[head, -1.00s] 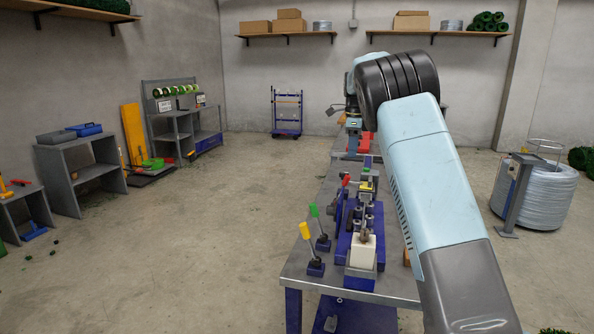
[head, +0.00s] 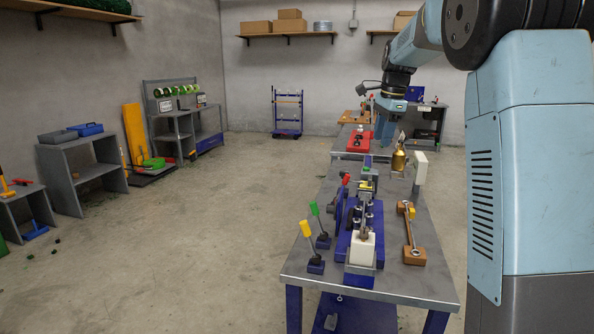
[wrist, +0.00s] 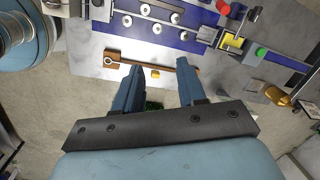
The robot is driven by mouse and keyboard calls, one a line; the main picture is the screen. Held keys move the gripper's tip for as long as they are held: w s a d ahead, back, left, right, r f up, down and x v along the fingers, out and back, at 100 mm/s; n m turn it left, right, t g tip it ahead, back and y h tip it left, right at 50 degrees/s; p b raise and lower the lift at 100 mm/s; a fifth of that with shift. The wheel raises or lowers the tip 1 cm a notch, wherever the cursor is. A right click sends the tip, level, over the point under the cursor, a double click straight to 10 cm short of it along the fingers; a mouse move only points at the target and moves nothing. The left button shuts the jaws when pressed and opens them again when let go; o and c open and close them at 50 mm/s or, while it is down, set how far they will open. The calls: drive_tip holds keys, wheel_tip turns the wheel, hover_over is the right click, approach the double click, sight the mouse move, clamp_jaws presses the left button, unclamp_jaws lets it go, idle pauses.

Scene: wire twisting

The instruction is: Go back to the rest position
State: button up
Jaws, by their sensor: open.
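My gripper (head: 388,126) hangs from my raised arm over the far part of the metal workbench (head: 330,274) in the head view. In the wrist view my gripper (wrist: 159,75) shows two blue fingers spread apart with nothing between them. Below them lie the bench top and a wrench on a wooden holder (wrist: 125,60). The blue wire-twisting fixture (wrist: 190,40) with several round rollers lies beyond the fingers. In the head view the fixture (head: 365,248) stands along the bench, and the wrench holder (head: 412,254) lies to its right.
Levers with yellow (head: 306,229), green (head: 315,209) and red tips stand left of the fixture. A brass can (head: 398,160) and a red tray (head: 357,141) are farther back. The floor to the left is open, with shelves (head: 80,170) along the wall.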

drive_tip(key=s+d+r+n+t, duration=0.1)
drive_tip(key=s+n, duration=0.1)
drive_tip(key=s, duration=0.4)
drive_tip(key=s+r+n, duration=0.2)
drive_tip(key=s+n, duration=0.1)
drive_tip(key=s, duration=0.4)
drive_tip(key=s+f+n+t, duration=0.1)
drive_tip(key=s+f+n, duration=0.2)
drive_tip(key=s, duration=0.5)
drive_tip(key=s+a+f+n+t, duration=0.1)
drive_tip(key=s+f+n, duration=0.2)
drive_tip(key=s, duration=0.6)
drive_tip(key=s+f+n+t+h, duration=0.1)
drive_tip(key=s+f+n, duration=0.2)
drive_tip(key=s, duration=0.6)
drive_tip(key=shift+a+f+n, duration=0.25)
drive_tip(key=shift+a+n, duration=0.1)
drive_tip(key=shift+n, duration=0.65)
